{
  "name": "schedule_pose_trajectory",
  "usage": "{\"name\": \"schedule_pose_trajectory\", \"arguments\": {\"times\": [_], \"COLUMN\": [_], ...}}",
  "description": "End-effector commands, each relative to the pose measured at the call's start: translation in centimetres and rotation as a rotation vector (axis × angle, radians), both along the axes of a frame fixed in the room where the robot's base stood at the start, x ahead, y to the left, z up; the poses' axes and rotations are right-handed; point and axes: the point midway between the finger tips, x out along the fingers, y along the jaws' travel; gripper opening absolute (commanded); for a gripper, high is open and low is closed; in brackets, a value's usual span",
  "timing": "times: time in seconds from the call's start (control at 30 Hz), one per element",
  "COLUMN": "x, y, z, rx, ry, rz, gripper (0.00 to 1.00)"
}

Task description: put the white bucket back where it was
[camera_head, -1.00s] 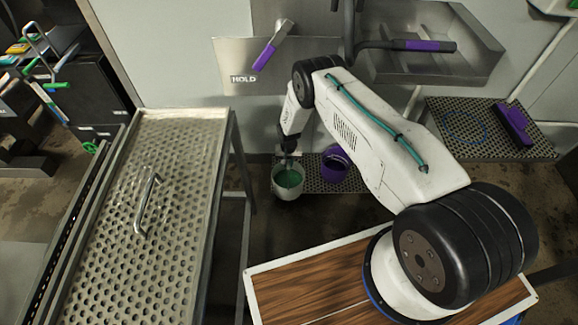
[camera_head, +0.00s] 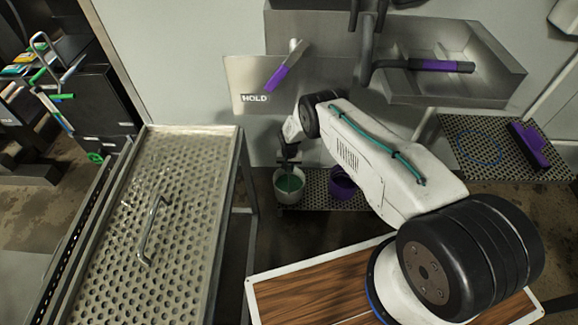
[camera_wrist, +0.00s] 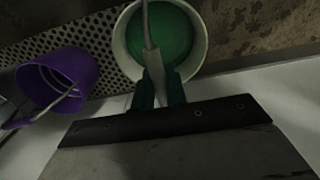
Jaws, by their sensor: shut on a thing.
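The white bucket (camera_head: 289,194) has a green inside and hangs upright below my gripper (camera_head: 288,163) in the head view. In the wrist view the white bucket (camera_wrist: 118,42) is at the top, with its handle running down between the fingers of my gripper (camera_wrist: 158,90). My gripper is shut on the handle. The bucket is at the left end of a low perforated shelf (camera_head: 318,188). I cannot tell whether its base touches the shelf.
A purple bucket (camera_head: 342,186) stands on the shelf just right of the white one. A perforated metal table (camera_head: 190,170) with a handle is at the left. A sink (camera_head: 440,85) and a HOLD sign (camera_head: 254,98) are on the wall above.

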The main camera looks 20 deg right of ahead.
Motion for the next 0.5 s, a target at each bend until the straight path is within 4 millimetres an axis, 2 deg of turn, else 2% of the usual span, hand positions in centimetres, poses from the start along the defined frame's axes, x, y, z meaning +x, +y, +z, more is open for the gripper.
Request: {"name": "schedule_pose_trajectory", "arguments": {"times": [0.2,0.5], "x": [0.3,0.3], "y": [-0.1,-0.1], "z": [-1.2,-1.3], "rx": [0.000,0.000], "ry": [-0.005,-0.005], "rz": [-0.001,-0.001], "gripper": [0.00,0.00]}}
